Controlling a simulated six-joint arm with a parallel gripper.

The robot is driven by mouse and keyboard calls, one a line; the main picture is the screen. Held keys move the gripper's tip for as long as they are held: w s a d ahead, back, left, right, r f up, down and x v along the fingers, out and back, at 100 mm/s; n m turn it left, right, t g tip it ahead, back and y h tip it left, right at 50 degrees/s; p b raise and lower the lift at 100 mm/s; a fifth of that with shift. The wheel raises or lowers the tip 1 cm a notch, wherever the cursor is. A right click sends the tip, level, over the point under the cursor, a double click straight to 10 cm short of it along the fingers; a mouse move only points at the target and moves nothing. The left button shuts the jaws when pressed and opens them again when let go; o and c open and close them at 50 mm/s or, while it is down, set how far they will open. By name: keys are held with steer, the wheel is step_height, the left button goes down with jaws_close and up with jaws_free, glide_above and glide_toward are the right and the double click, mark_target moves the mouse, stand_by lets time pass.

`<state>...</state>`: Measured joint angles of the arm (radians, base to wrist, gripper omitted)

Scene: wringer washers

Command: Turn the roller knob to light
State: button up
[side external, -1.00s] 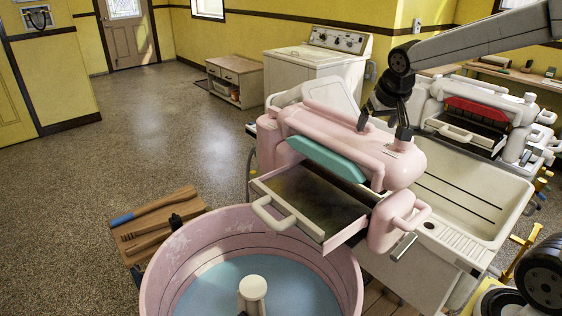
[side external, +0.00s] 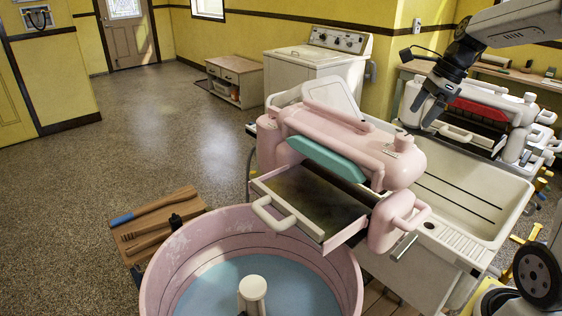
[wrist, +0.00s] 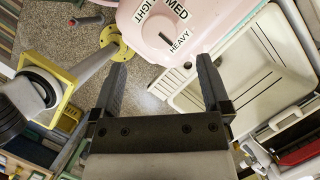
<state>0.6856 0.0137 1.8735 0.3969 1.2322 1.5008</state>
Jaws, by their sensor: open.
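The pink wringer washer head (side external: 318,135) stands over a pink tub. A small pink roller knob (side external: 401,140) sits on top of its right end. In the wrist view the pink housing carries the labels LIGHT, MED and HEAVY around the knob (wrist: 165,37), which shows a short dark mark. In the wrist view my gripper (wrist: 161,64) has both fingers spread with the knob beyond the tips.
A pink tub (side external: 160,262) with blue inside stands in front. A white sink basin (side external: 470,195) lies right of the wringer.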

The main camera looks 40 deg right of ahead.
mark_target(405, 136)
steer(key=shift+r+m, duration=0.1)
steer(key=shift+m, duration=0.2)
steer(key=shift+x, duration=3.9)
steer(key=shift+c, duration=0.3)
steer(key=c, duration=1.2)
